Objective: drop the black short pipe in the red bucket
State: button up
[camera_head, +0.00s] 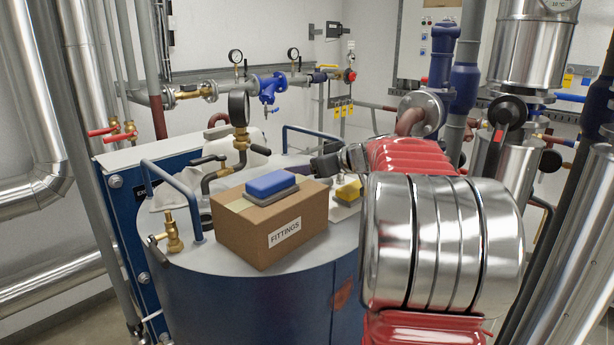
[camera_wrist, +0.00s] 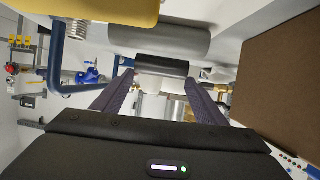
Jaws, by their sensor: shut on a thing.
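My gripper (camera_head: 322,165) is over the tank lid, just right of and behind the cardboard box in the head view. In the wrist view its two dark fingers (camera_wrist: 161,78) are closed on the black short pipe (camera_wrist: 162,67), which lies crosswise between the fingertips. In the head view I cannot pick the pipe out from the dark gripper. I see no red bucket in either view.
The round tank lid (camera_head: 205,262) carries a box marked FITTINGS (camera_head: 250,236) with a blue sponge (camera_head: 270,184) on it, a yellow object (camera_head: 348,191), valves and blue rails. In the wrist view a grey cylinder (camera_wrist: 160,40) is close beyond the pipe.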

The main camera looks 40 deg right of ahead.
jog(key=shift+f, duration=1.35)
jog(key=o, duration=1.6)
jog(key=shift+f, duration=0.1)
jog(key=shift+c, duration=0.2)
jog(key=shift+s+r, duration=0.35)
jog(key=shift+s, duration=0.1)
jog(key=v, duration=1.1)
jog(key=shift+o, duration=0.4)
